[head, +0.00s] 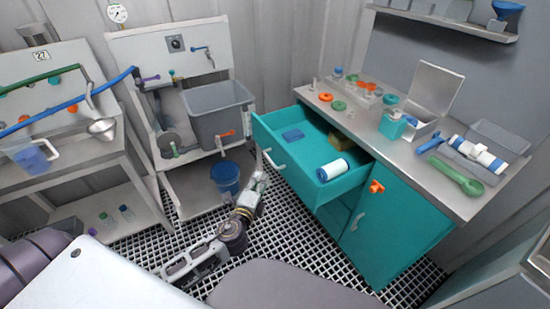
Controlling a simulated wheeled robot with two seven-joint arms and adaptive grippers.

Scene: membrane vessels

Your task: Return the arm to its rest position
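My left arm runs up from the lower left, past a dark wrist joint with a gold ring. My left gripper (261,181) is small and pale at its far end, above the grated floor and in front of the open teal drawer (290,172). I cannot make out its fingers well enough to tell open from shut, and no held object stands out. My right gripper is not in view.
A blue bucket (226,177) stands beyond the gripper, beneath a grey basin (218,112). Open grated floor (290,228) lies between.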

